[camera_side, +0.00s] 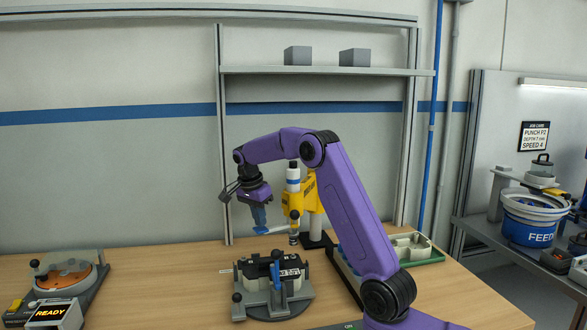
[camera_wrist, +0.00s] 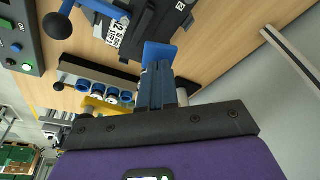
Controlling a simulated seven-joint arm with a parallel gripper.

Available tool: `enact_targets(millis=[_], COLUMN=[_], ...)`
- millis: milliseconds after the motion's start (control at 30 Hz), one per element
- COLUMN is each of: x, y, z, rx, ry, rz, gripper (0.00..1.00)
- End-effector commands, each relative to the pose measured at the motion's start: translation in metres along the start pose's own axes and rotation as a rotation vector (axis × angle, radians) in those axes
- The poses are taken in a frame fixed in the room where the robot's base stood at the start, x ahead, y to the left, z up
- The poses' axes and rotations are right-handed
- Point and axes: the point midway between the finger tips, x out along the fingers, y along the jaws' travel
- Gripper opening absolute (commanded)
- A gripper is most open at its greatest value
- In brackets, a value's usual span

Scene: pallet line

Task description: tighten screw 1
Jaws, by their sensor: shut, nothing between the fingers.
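My gripper (camera_side: 259,222) hangs at the upper left of the fixture, its blue fingers pointing down. In the wrist view the blue fingers (camera_wrist: 158,72) are together with nothing between them. A black part (camera_side: 285,268) with a white label sits in a grey clamping fixture (camera_side: 272,302) on the table, below my gripper. The part also shows at the top of the wrist view (camera_wrist: 150,30). A yellow and white driver-like tool (camera_side: 294,190) stands upright behind the fixture, on a stand. Screw 1 cannot be made out in either view.
A grey rack with blue-ringed holes (camera_wrist: 110,90) lies beside my fingers in the wrist view. A pale tray (camera_side: 410,246) is at right. Bare table lies left of the fixture.

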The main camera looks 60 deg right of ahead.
Motion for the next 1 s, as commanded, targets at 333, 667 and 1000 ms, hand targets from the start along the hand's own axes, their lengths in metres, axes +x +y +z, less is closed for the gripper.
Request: enact_targets(millis=[333,667,1000], x=[-0.021,-0.038,-0.04], y=[0.0,0.0,0.0], z=[-0.005,-0.009,-0.01], rx=[0.001,0.0,0.0], ry=[0.0,0.0,0.0], rz=[-0.003,-0.002,-0.001], gripper=[0.0,0.0,0.0])
